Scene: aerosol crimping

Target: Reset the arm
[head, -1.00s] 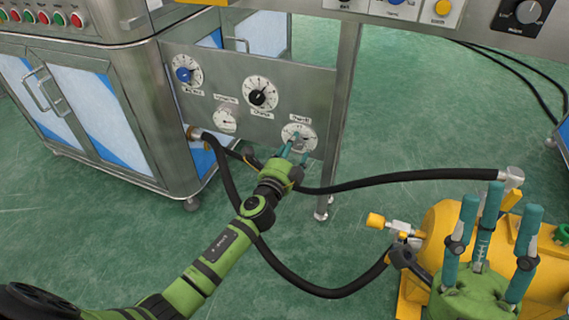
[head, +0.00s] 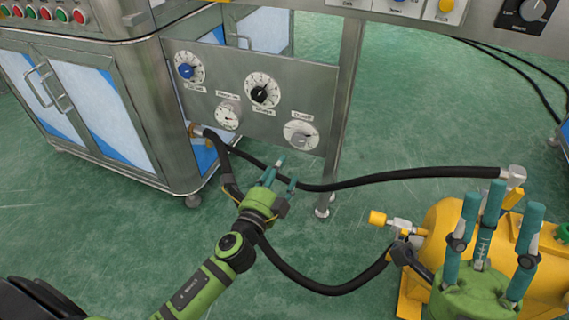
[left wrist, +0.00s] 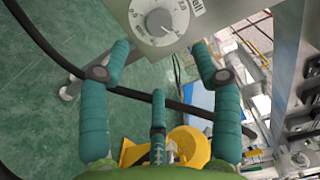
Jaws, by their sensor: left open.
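My left gripper (head: 280,173) is open and empty in the head view, below and clear of the lower right dial (head: 301,134). That dial is round and white with a pale grey knob, on the metal panel (head: 220,62). In the left wrist view, the three teal fingers of the left gripper (left wrist: 160,85) are spread with nothing between them. The dial (left wrist: 159,18) shows beyond them at the top. My right gripper (head: 497,225) is at the lower right of the head view, its teal fingers pointing up, spread apart and empty.
A blue dial (head: 188,68), a black dial (head: 262,90) and a small gauge (head: 228,116) share the panel. A black hose (head: 400,178) passes close to the left gripper. A yellow tank (head: 440,222) stands behind the right gripper. Green floor (head: 430,110) is clear behind the hose.

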